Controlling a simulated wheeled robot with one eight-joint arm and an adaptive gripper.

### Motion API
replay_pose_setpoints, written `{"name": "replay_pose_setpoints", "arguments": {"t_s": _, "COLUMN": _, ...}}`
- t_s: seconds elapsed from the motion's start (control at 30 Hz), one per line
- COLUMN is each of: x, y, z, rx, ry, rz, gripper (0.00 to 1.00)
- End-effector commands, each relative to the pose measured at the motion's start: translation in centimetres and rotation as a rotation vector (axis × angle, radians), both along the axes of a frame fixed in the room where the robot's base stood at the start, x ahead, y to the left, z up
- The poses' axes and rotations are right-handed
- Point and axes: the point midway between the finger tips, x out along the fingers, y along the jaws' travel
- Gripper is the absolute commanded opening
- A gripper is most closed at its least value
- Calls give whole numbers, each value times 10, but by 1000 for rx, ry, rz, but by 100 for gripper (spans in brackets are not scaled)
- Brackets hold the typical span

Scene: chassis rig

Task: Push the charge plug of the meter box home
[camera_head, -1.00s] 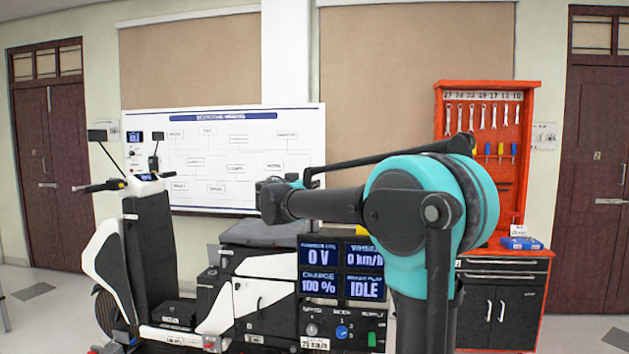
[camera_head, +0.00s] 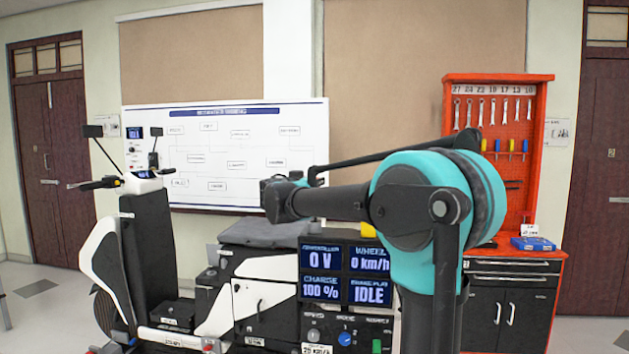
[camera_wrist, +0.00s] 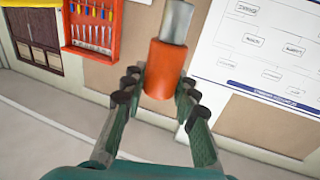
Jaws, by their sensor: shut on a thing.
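My gripper (camera_wrist: 158,86) has its fingers on both sides of an orange cylinder with a grey end, the orange-and-grey piece (camera_wrist: 166,68), and is shut on it. The grey end points away from the wrist; I cannot tell whether this is the charge plug. In the head view the fingers cannot be made out. The meter box (camera_head: 347,274) stands in front of me beside the scooter. Its displays read 0 V, 0 km/h, charge 100 % and IDLE. My arm hides part of its right side, and no charge plug or socket can be made out there.
The black and white scooter (camera_head: 148,255) stands on the left. A red tool rack (camera_head: 495,190) with wrenches and screwdrivers stands at the right above a drawer cabinet (camera_head: 512,310). A whiteboard (camera_head: 232,150) hangs behind.

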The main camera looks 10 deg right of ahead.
Motion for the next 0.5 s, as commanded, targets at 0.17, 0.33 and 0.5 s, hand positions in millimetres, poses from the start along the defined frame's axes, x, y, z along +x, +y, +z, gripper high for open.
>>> {"name": "replay_pose_setpoints", "arguments": {"t_s": 0.17, "x": 0, "y": 0, "z": -17, "rx": 0, "ry": 0, "rz": 0, "gripper": 0}}
{"name": "replay_pose_setpoints", "arguments": {"t_s": 0.33, "x": 0, "y": 0, "z": -31, "rx": 0, "ry": 0, "rz": 0, "gripper": 0}}
{"name": "replay_pose_setpoints", "arguments": {"t_s": 0.5, "x": 0, "y": 0, "z": -43, "rx": 0, "ry": 0, "rz": 0, "gripper": 0}}
